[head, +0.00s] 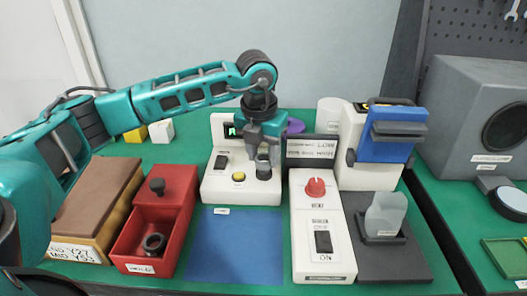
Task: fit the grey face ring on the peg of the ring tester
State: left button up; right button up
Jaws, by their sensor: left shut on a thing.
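The ring tester (215,189) is a white box at the middle of the bench, with a black switch, a yellow button and a small green-lit display behind. My left gripper (264,156) points down over its right part. It is shut on a small grey piece that looks like the grey face ring (263,163), right at the dark peg area. The fingers hide most of the peg, and I cannot tell whether the ring is around the peg or just above it.
A red bin (122,249) holds a dark ring (154,243). A blue mat (235,247) lies clear in front of the tester. A white box with a red knob (314,187) stands close right, with a blue-fronted device (390,137) behind and a grey block (385,214) at right.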

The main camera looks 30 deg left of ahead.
pick_arm(q)
jog(key=shift+f, duration=0.45)
jog(key=shift+b, duration=0.3)
jog(key=shift+f+b, duration=0.35)
jog(key=shift+f, duration=0.15)
jog(key=o, duration=1.1)
jog(key=shift+o, duration=0.2)
notch_tip(320, 180, up, 7)
jog(key=p, duration=0.5)
jog(key=shift+r, duration=0.1)
